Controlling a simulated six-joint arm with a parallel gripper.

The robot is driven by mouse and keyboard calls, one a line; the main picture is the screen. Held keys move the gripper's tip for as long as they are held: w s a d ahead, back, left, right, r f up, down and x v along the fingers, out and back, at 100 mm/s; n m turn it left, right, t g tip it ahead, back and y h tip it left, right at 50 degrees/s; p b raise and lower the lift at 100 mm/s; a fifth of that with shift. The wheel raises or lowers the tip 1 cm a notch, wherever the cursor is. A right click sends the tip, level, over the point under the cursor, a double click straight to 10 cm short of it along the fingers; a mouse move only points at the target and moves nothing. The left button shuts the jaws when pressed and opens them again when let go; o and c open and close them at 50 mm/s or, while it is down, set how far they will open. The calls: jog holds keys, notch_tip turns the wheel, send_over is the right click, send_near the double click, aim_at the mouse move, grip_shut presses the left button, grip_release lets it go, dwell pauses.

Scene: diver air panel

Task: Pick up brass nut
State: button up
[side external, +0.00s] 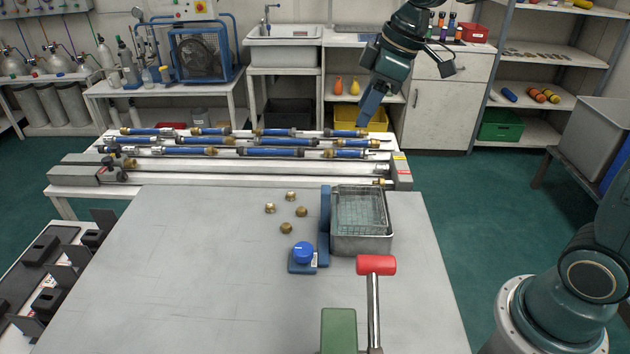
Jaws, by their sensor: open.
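Several small brass nuts lie loose on the grey worktable (190,270), left of the wire basket. One brass nut (291,196) is at the back, one (270,208) at the left, one (302,211) at the right, and one (287,228) nearest the front. They sit apart from each other. My gripper (368,112) hangs high at the upper right, above and behind the basket, well away from the nuts. It is open, and I see nothing held in it. Its fingers are small and partly unclear in this view.
A wire basket (360,210) in a metal tray stands right of the nuts, beside a blue fixture with a round knob (303,252). A red-headed mallet (376,265) and green block (339,330) are in front. Blue-handled rods (270,152) lie behind. The table's left is clear.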

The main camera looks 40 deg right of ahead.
jog(key=w+d+f+n+g+y, duration=0.1)
jog(key=w+f+n, duration=0.4)
jog(key=w+f, duration=0.8)
jog(key=shift+w+f+n+g+y, duration=0.4)
jog(key=shift+w+y, duration=0.1)
jog(key=shift+w, duration=0.6)
jog(key=shift+f, duration=0.1)
send_over(292, 193)
jog(key=d, duration=0.2)
jog(key=shift+s+d+f, duration=0.1)
jog(key=shift+s+f, duration=0.05)
jog(key=shift+f, duration=1.15)
jog(key=shift+s+d+f, duration=0.1)
jog(key=shift+s+f, duration=0.05)
jog(key=shift+f, duration=1.15)
jog(key=shift+s+f, duration=0.15)
jog(key=shift+f, duration=1.15)
jog(key=shift+x, duration=2.55)
jog(key=shift+s, duration=0.1)
